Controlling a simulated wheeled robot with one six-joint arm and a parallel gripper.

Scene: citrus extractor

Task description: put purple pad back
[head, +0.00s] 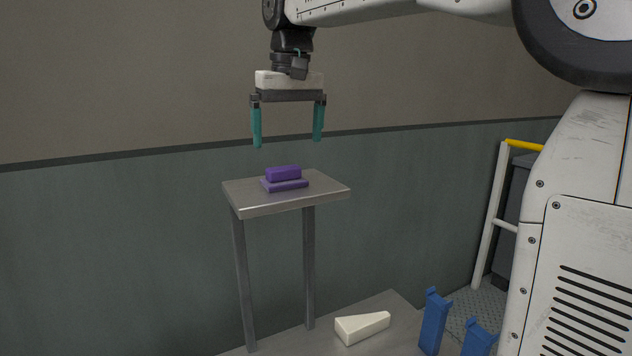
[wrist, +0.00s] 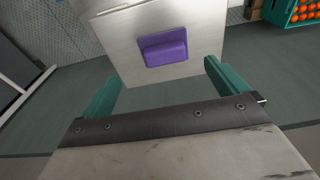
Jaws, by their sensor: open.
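The purple pad (head: 284,179) sits on the top of a small grey metal stand (head: 244,197). It looks like a darker block on a wider, paler base. In the wrist view the purple pad (wrist: 164,47) lies near the middle of the stand's top (wrist: 122,41). My gripper (head: 287,141) is open and empty, pointing down above the stand, with the pad below and between its teal fingers. In the wrist view my gripper (wrist: 160,80) shows its fingers spread wider than the pad and not touching it.
A white wedge-shaped block (head: 362,327) lies on a lower grey surface (head: 396,303). Blue brackets (head: 434,322) stand to its right. A white rail with a yellow top (head: 497,215) is farther right. A green crate of oranges (wrist: 296,14) shows in the wrist view.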

